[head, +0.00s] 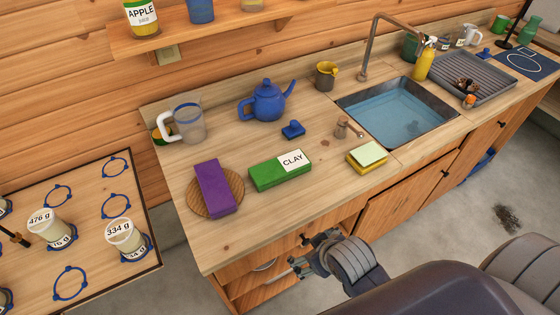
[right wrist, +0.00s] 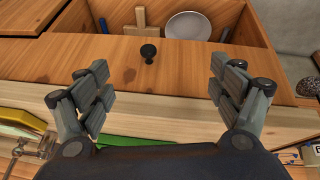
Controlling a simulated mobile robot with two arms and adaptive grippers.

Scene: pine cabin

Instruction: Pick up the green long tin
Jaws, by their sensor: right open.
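The green long tin (head: 280,173) lies flat on the wooden counter, with a white label reading CLAY. A purple box (head: 214,188) on a round wooden board is to its left. My right gripper (head: 300,256) is open and empty by the counter's front edge, nearer to me than the tin and apart from it. In the right wrist view, the open fingers (right wrist: 160,86) show against the cabinet front, and a strip of the green tin (right wrist: 135,142) shows at the bottom, mostly hidden by the gripper body. My left gripper is not in view.
A yellow sponge block with a pale green top (head: 367,156) lies right of the tin. A blue stamp-like object (head: 293,130), teapot (head: 266,101) and clear jug (head: 188,119) stand behind. The sink (head: 400,111) is further right. Counter in front of the tin is clear.

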